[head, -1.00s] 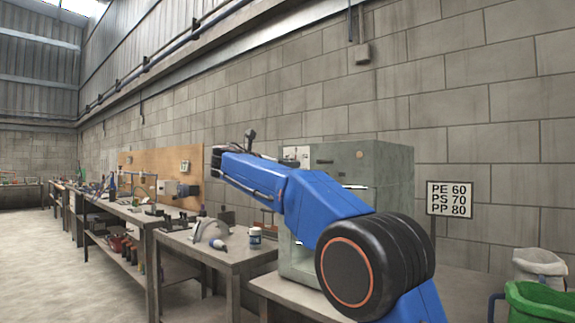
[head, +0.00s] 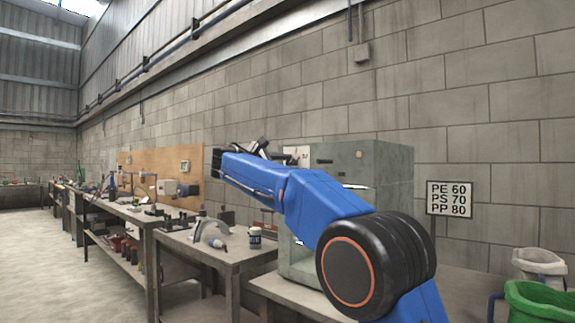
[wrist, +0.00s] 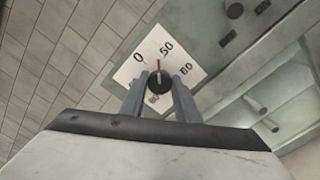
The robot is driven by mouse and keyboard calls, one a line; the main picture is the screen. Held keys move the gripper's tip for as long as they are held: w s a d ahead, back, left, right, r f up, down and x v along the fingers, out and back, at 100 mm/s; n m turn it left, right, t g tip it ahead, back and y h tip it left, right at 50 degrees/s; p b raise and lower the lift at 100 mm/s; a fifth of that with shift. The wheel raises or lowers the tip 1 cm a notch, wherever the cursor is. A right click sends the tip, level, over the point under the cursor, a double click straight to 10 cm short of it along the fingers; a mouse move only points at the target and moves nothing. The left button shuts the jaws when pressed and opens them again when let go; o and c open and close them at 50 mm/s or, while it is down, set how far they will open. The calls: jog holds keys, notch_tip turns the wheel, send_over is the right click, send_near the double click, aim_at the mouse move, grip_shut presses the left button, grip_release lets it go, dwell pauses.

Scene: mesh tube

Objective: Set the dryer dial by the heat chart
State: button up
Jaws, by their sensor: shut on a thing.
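A red pointer mark (wrist: 158,65) lies between 0 and 50, nearer 50. My gripper (wrist: 159,84) is shut on the black dial knob (wrist: 159,77), one finger on each side.
Black fittings (wrist: 228,40) and pale rod-like parts (wrist: 257,106) are on the dryer beside the dial. A green bin (head: 545,305) and a pale container (head: 538,265) stand at the right.

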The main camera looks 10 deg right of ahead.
jog(key=m, duration=0.4)
jog(key=shift+f+m, duration=0.1)
jog(key=shift+m, duration=0.2)
jog(key=m, duration=0.5)
jog(key=shift+f+m, duration=0.1)
jog(key=shift+m, duration=0.2)
jog(key=m, duration=2.9)
jog(key=shift+w+a, duration=0.15)
jog(key=o, duration=1)
